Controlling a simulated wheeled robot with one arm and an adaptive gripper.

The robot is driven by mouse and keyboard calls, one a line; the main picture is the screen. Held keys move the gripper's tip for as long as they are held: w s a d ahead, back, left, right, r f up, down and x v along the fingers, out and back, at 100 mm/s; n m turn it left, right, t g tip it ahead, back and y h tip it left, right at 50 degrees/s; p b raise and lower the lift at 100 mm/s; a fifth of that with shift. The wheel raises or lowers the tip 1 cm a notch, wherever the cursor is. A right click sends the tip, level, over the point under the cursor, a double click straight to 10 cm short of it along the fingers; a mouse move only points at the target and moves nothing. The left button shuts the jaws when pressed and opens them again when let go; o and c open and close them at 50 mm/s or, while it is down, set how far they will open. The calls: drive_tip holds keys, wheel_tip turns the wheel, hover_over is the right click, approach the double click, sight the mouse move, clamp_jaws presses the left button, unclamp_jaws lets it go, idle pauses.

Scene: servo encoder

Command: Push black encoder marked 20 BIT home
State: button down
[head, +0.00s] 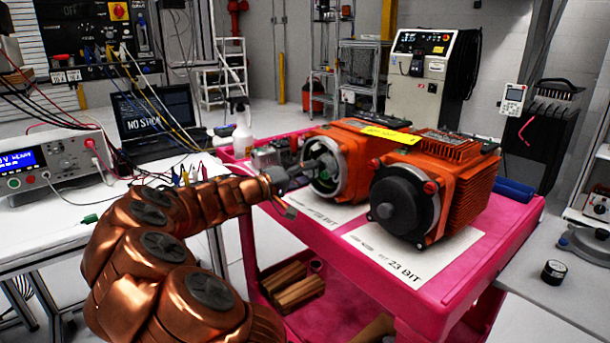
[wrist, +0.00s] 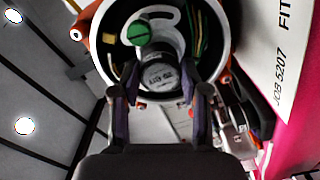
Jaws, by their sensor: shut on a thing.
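The black encoder (wrist: 158,74) shows in the wrist view as a dark cylinder with a pale label, too small to read surely. It sits in front of the round open end of the left orange motor (head: 324,166), whose pale ring (wrist: 112,62) surrounds it. My gripper (wrist: 158,96) is shut on the encoder, one finger on each side. In the head view my gripper (head: 298,178) is at the left motor's open end and hides most of the encoder. How deep the encoder sits cannot be told.
A second orange motor (head: 470,185) with a black end cap stands to the right, over a sheet (head: 400,262) marked 23 BIT. Both motors are on a pink cart (head: 490,240). A green round part (wrist: 138,32) and wires lie inside the left motor's opening. A white bench (head: 60,235) is left.

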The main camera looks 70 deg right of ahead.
drive_tip(key=shift+b+x, duration=0.5)
drive_tip(key=shift+x, duration=0.75)
drive_tip(key=shift+r+b, duration=0.1)
drive_tip(key=shift+b, duration=0.2)
idle(0.9)
drive_tip(key=c, duration=0.5)
unclamp_jaws()
drive_tip(key=shift+c, duration=0.5)
